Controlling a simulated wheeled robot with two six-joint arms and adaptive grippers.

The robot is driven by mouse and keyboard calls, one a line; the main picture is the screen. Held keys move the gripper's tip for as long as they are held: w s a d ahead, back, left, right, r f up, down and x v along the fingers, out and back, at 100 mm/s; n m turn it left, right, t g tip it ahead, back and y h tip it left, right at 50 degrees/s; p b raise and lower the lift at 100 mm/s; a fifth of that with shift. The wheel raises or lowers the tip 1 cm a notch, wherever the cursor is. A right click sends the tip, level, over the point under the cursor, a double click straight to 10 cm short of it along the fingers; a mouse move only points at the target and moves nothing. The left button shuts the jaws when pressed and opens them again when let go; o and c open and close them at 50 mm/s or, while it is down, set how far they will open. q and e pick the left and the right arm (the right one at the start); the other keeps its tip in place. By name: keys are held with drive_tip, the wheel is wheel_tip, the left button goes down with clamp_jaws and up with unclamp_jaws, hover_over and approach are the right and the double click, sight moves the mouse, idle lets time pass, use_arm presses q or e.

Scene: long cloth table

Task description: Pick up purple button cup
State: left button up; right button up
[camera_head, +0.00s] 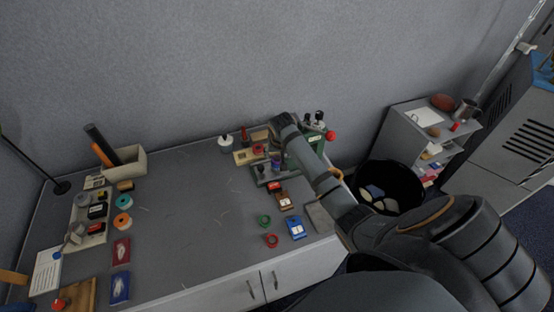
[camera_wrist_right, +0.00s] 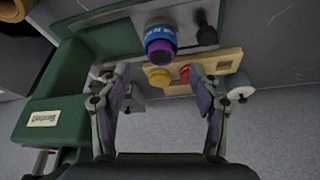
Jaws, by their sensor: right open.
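The purple button cup (camera_wrist_right: 160,48) shows in the right wrist view as a short round piece with a purple end and a blue lettered band. It sits at a grey plate beside the green machine. My right gripper (camera_wrist_right: 159,76) is open and empty, with one finger to each side of the cup's line and the cup beyond the fingertips, apart from them. In the head view the cup appears as a small purple-blue spot (camera_head: 275,159), partly crowded by my right arm, and my right fingertips are hard to make out. My left gripper is not in view.
A wooden strip (camera_wrist_right: 184,75) with yellow and red round pieces lies close behind the fingers. The green machine (camera_wrist_right: 48,122) stands to the left in the wrist view. In the head view the table middle (camera_head: 185,215) is clear; a black bin (camera_head: 386,171) stands right.

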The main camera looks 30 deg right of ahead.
sight(277, 159)
drive_tip(key=shift+p+x, duration=0.3)
drive_tip(key=shift+x, duration=0.5)
drive_tip(key=x, duration=0.3)
drive_tip(key=shift+w+f+p, duration=0.2)
drive_tip(key=shift+w+p, duration=0.1)
drive_tip(key=shift+w+d+f, duration=0.15)
drive_tip(key=shift+f, duration=0.15)
drive_tip(key=shift+r, duration=0.1)
drive_tip(key=c, duration=0.4)
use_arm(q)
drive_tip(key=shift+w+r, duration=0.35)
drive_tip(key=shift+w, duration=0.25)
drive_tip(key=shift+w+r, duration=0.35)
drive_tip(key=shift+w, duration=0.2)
use_arm(e)
drive_tip(key=c, duration=0.7)
